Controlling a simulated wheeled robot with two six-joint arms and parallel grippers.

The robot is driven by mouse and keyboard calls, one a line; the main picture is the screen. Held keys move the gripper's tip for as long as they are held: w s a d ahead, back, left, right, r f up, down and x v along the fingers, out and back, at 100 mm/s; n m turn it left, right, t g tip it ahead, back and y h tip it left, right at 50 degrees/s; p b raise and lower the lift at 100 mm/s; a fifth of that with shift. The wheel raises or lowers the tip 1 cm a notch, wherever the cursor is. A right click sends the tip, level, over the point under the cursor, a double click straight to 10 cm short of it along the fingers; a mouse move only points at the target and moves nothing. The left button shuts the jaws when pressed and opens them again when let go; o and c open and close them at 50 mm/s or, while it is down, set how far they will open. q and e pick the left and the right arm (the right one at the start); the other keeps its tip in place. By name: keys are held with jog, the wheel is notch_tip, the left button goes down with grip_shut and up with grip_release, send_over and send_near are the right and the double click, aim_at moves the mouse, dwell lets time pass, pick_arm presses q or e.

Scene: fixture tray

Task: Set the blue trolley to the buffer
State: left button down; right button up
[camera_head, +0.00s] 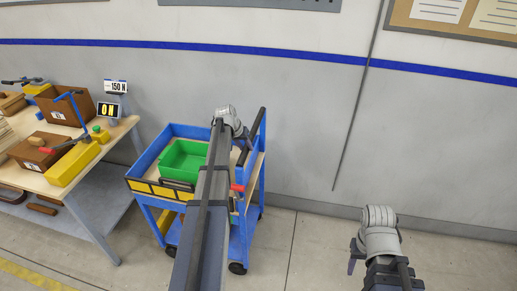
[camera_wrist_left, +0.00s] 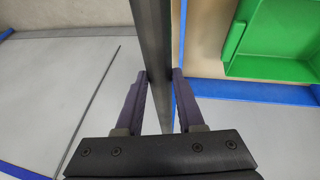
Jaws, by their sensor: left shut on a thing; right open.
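The blue trolley (camera_head: 159,141) stands on the floor by the wall, right of the workbench. It has a wooden-coloured top and a green bin on it (camera_head: 183,160). A dark handle bar (camera_head: 262,120) rises at its right end. My left arm crosses in front of the trolley and hides part of it. My left gripper (camera_head: 243,140) is at the handle. In the left wrist view the left gripper (camera_wrist_left: 160,78) is shut on the dark handle bar (camera_wrist_left: 152,30). My right gripper (camera_head: 357,258) is open, away from the trolley. I cannot identify the buffer.
A workbench (camera_head: 117,134) at the left holds brown boxes, a yellow fixture (camera_head: 73,164) and a display (camera_head: 108,109) reading 0 N under a 150 N sign. A grey wall (camera_head: 310,125) runs behind. Floor right of the trolley is clear. Yellow tape (camera_head: 35,278) marks the floor at lower left.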

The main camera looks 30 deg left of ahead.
pick_arm(q)
jog(key=shift+s+a, duration=0.25)
jog(key=shift+a, duration=0.7)
jog(key=c, duration=0.5)
grip_release()
jog(key=shift+a, duration=0.1)
jog(key=p+v, duration=0.7)
jog(key=shift+s+r, duration=0.15)
jog(key=shift+r, duration=0.25)
